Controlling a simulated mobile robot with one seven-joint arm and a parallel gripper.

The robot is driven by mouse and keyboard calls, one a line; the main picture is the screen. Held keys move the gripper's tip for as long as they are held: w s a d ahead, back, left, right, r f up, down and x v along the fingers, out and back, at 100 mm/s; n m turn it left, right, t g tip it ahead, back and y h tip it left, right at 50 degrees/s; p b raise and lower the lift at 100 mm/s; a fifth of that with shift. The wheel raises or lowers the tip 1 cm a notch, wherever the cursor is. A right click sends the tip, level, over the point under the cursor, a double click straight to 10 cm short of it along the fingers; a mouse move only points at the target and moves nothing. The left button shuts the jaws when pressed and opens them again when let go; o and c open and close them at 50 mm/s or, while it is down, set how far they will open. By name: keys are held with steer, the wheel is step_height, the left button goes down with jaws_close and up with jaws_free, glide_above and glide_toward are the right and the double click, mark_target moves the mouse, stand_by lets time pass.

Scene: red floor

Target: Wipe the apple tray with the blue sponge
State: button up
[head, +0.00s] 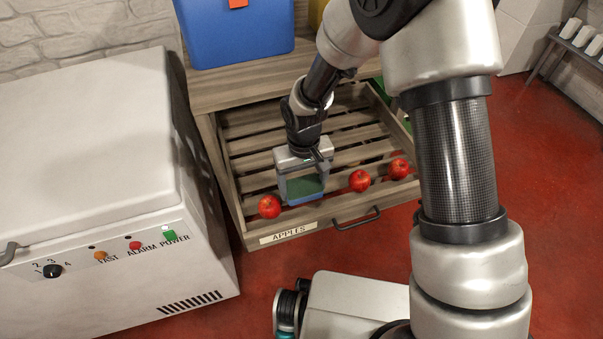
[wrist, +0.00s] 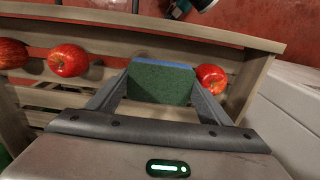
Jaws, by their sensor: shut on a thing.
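The apple tray is a slatted wooden drawer (head: 237,190) with an APPLES label, pulled out from a wooden cabinet; its front board also shows in the wrist view (wrist: 110,38). My gripper (head: 303,186) is shut on the blue sponge (head: 304,195), which has a dark green face. In the wrist view the sponge (wrist: 160,84) sits between the two fingers. It is low in the drawer near the front board; I cannot tell whether it touches the slats. One red apple (head: 270,206) lies to its left in the head view, and two more, a middle one (head: 359,180) and a right one (head: 399,168), lie to its right.
A white chest freezer (head: 90,160) stands close on the drawer's left. A blue box (head: 235,35) rests on the cabinet top (head: 205,88). A drawer handle (head: 356,216) sticks out in front. Red floor (head: 560,200) is clear on the right.

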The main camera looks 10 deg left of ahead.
mark_target(303, 185)
steer(key=shift+r+p, duration=1)
steer(key=shift+r, duration=0.7)
steer(key=shift+w+m, duration=0.1)
steer(key=shift+m, duration=0.2)
